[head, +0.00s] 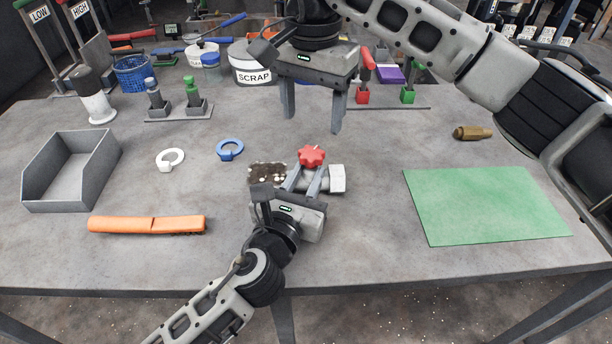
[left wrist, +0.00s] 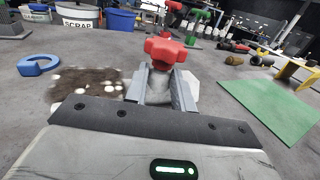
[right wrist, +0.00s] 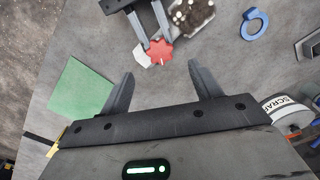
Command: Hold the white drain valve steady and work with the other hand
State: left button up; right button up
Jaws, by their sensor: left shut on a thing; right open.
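The white drain valve (head: 337,179) lies on the table near the middle, with a red star-shaped knob (head: 311,156) on top. My left gripper (head: 305,181) is shut on the valve body, one finger on each side below the knob. In the left wrist view the valve (left wrist: 158,88) sits between the fingers. My right gripper (head: 312,108) is open and empty, above and behind the valve, pointing down. In the right wrist view the red knob (right wrist: 158,52) shows beyond the open fingertips, apart from them.
A dark patch with white bits (head: 267,175) lies left of the valve. A blue ring (head: 230,149), white ring (head: 170,160), orange tool (head: 146,224), grey bin (head: 107,165), green mat (head: 485,205) and brass fitting (head: 472,132) surround it. A scrap bucket (head: 253,66) stands behind.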

aim_at(311, 153)
jog(key=s+a+r+t+h, duration=0.2)
jog(key=s+a+r+t, duration=0.1)
jog(key=s+r+t, duration=0.15)
jog(key=shift+g, duration=0.25)
jog(key=x, duration=1.2)
jog(key=shift+s+d+f, duration=0.15)
jog(key=shift+s+d, duration=0.05)
jog(key=shift+d, duration=0.05)
